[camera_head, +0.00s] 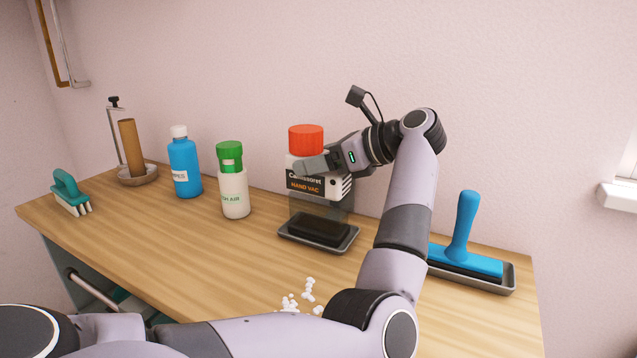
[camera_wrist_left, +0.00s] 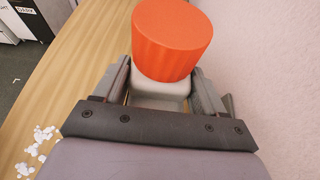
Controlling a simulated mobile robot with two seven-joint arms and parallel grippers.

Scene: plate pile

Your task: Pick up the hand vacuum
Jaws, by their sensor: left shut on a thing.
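The hand vacuum (camera_head: 305,184) stands upright at the back of the table, with an orange-red top, a white body with a "NANO VAC" label and a greyish see-through lower part. It is over a dark grey tray (camera_head: 345,245); I cannot tell whether it touches it. My left gripper (camera_head: 316,165) reaches in from the right and is shut on the white neck just under the orange top. In the left wrist view the orange top (camera_wrist_left: 172,40) rises between the two fingers. My right gripper is not in view.
A green-capped bottle (camera_head: 234,195) and a blue bottle (camera_head: 184,168) stand left of the vacuum. A blue-handled tool (camera_head: 463,235) sits in a tray at the right. White crumbs (camera_head: 308,289) lie on the wooden table (camera_head: 190,235) in front. A green brush (camera_head: 68,190) is far left.

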